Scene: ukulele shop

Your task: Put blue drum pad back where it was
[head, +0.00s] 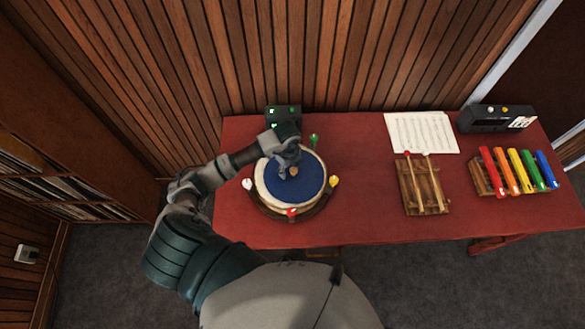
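The blue drum pad (307,184) is a round disc with a blue top and a pale rim. It sits within a dark round base (323,206) on the left part of the red table. Coloured knobs, white, red, yellow and green, stand around the base. My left gripper (288,172) points down over the pad, close to a small tan knob (294,170) at its middle. Its fingers are small and partly hidden by the wrist, so I cannot tell if they grip the knob. My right gripper is out of view.
On the red table (365,180) are a dark box (283,115) behind the pad, sheet music (422,132), a wooden rack with two mallets (422,187), a colourful xylophone (515,172) and a black device (496,118). A slatted wall stands behind. The table's middle is clear.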

